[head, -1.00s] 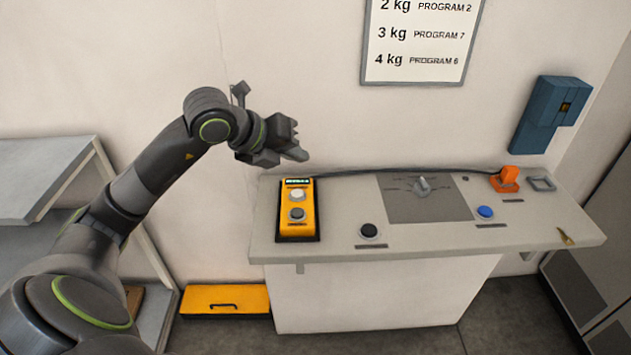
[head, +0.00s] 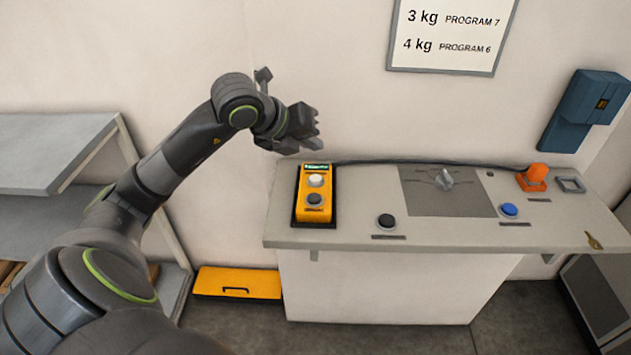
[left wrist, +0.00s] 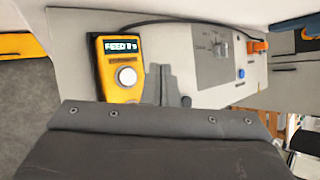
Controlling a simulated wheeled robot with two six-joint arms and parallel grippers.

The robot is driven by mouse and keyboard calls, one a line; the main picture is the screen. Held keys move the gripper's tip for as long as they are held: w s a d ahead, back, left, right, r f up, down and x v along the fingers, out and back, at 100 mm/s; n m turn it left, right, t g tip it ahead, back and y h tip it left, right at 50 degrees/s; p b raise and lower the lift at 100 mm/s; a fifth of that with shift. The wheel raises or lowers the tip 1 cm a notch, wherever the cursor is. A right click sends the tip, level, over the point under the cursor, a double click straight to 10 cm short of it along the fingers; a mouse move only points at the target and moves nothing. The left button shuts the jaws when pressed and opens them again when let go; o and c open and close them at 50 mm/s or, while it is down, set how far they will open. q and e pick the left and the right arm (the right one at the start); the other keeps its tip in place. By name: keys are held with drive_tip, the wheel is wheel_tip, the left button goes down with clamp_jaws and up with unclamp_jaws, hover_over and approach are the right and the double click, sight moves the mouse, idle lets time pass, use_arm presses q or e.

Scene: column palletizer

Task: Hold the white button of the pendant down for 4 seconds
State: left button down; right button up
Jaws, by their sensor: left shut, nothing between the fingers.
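The yellow pendant (head: 314,198) lies at the left end of the grey console top. Its white button (head: 316,180) is above a black button (head: 314,199), with a small display at its upper end. In the left wrist view the pendant (left wrist: 108,61) shows the display reading "FEED" and further blurred characters, and the white button (left wrist: 126,77). My left gripper (head: 318,134) is shut and empty, above and behind the pendant's far end, apart from the button. In the left wrist view its fingertips (left wrist: 180,84) appear to the right of the white button. My right gripper is not in view.
The console top (head: 450,235) also bears a black button (head: 386,221), a rotary switch (head: 444,178), a blue button (head: 508,210) and an orange plug (head: 533,177) with a black cable. A grey shelf (head: 50,150) stands left; a yellow drawer box (head: 238,283) is on the floor.

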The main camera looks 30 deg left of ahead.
use_arm(q)
drive_tip(key=b, duration=0.3)
hover_over(312, 180)
wheel_tip(312, 180, down, 4)
drive_tip(key=shift+f, duration=0.25)
drive_tip(key=shift+f+b, duration=0.45)
drive_tip(key=shift+f, duration=0.25)
drive_tip(key=shift+r, duration=0.1)
idle(0.8)
drive_tip(key=shift+f+b, duration=0.45)
drive_tip(key=shift+b, duration=0.05)
